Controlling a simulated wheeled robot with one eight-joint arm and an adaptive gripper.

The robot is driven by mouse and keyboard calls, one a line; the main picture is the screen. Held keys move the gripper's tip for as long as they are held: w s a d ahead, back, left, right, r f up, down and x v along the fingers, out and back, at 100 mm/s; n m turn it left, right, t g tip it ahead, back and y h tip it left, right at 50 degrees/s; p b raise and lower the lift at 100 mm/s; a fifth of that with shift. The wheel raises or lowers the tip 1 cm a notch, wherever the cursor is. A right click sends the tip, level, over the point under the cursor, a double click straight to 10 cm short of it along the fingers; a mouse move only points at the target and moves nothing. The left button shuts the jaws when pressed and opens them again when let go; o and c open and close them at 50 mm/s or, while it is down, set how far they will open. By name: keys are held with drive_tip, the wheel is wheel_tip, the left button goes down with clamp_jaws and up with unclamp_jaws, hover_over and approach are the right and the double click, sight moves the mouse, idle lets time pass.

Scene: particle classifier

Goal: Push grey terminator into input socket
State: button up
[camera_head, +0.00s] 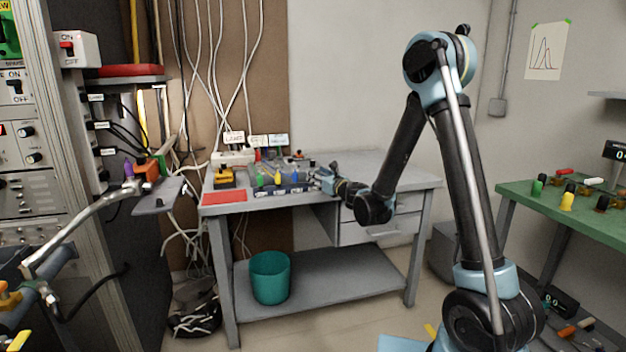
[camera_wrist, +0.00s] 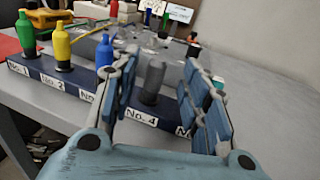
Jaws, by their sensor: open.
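The grey terminator (camera_wrist: 154,78) stands upright at the No. 4 place of a dark blue rack (camera_wrist: 84,97) in the wrist view. My gripper (camera_wrist: 160,64) is open, with one finger on each side of the grey terminator in the picture. I cannot tell whether either finger touches it. In the head view my gripper (camera_head: 328,181) is at the right end of the rack on the grey table. I cannot make out which thing is the input socket.
Green (camera_wrist: 26,34), yellow (camera_wrist: 61,43) and blue (camera_wrist: 104,50) terminators stand to the left in the same rack. A red mat (camera_head: 224,197) lies at the table's left. Labelled boxes and cables crowd the back. The grey table (camera_head: 385,165) is clear to the right.

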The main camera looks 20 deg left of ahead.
drive_tip(key=x, duration=0.4)
drive_tip(key=shift+a+r, duration=0.1)
drive_tip(key=shift+a, duration=0.05)
clamp_jaws()
drive_tip(key=shift+r, duration=5.05)
